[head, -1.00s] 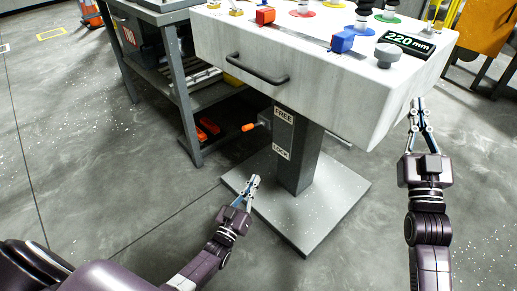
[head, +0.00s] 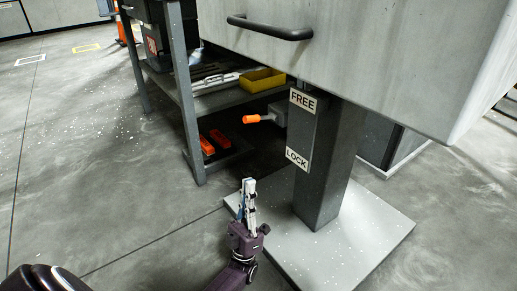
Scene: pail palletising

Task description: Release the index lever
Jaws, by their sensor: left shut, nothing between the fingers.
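The index lever (head: 252,119) has an orange grip and a grey arm. It juts out to the left of the dark column, at a height between the FREE label (head: 303,101) and the LOCK label (head: 297,159), closer to FREE. Its inner end is partly hidden in shadow beside the column. My left gripper (head: 248,184) is shut and empty, pointing up. In the picture it is below the lever and left of the column, apart from the lever. My right gripper is out of view.
The light cabinet with a black handle (head: 270,28) overhangs the column (head: 330,165), which stands on a pale base plate (head: 350,245). A grey workbench (head: 187,110) stands left behind, with a yellow bin (head: 263,80) and orange items (head: 220,139) on its shelves. Floor at left is clear.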

